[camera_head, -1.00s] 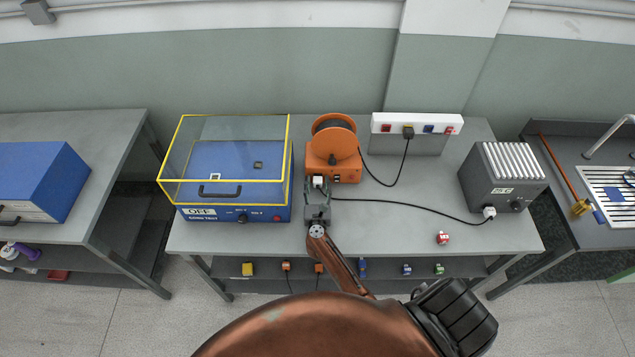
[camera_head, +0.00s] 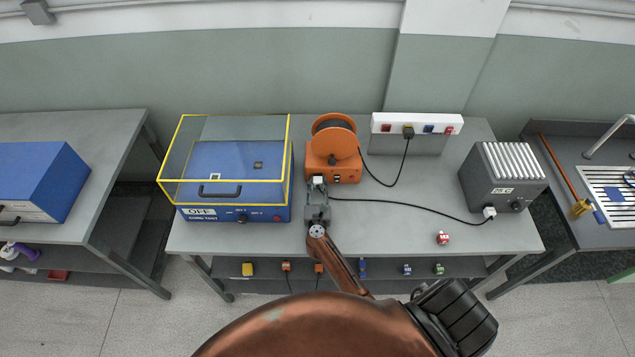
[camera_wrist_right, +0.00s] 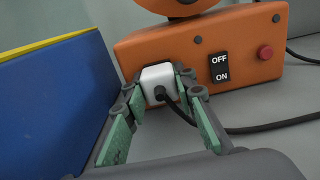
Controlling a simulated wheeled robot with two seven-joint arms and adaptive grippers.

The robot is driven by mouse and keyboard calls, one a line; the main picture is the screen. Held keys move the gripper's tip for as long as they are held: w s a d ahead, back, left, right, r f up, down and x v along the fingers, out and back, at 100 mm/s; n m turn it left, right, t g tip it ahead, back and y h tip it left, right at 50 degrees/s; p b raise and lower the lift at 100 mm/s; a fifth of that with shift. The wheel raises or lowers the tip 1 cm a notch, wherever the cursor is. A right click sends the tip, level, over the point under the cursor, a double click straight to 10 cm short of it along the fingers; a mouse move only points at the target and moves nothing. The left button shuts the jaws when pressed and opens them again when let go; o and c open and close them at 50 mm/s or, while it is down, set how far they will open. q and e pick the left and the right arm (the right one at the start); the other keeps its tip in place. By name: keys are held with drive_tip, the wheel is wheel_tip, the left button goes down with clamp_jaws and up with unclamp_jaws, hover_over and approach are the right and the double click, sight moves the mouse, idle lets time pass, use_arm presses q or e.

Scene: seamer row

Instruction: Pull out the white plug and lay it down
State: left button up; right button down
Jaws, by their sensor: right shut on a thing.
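The white plug (camera_wrist_right: 160,83) sits against the front face of the orange machine (camera_wrist_right: 205,62), and its black cable runs off to the right. My right gripper (camera_wrist_right: 160,90) is shut on the plug, one green-padded finger on each side. In the head view the white plug (camera_head: 318,180) shows at the tip of my right gripper (camera_head: 317,187), at the machine's lower left front. Whether its pins are in the socket is hidden. My left gripper is not in view.
A blue test box (camera_head: 235,213) with a yellow-edged clear cover stands close on the left. A grey ribbed unit (camera_head: 503,178) with another white plug stands right. A small red block (camera_head: 442,238) lies near the front edge. The table (camera_head: 385,225) is mostly clear between.

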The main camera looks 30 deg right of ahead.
sight(318, 185)
drive_tip(key=shift+s+a+f, duration=0.1)
drive_tip(key=shift+s, duration=0.05)
drive_tip(key=shift+v, duration=2.6)
drive_tip(key=shift+s, duration=0.2)
drive_tip(key=shift+s, duration=0.1)
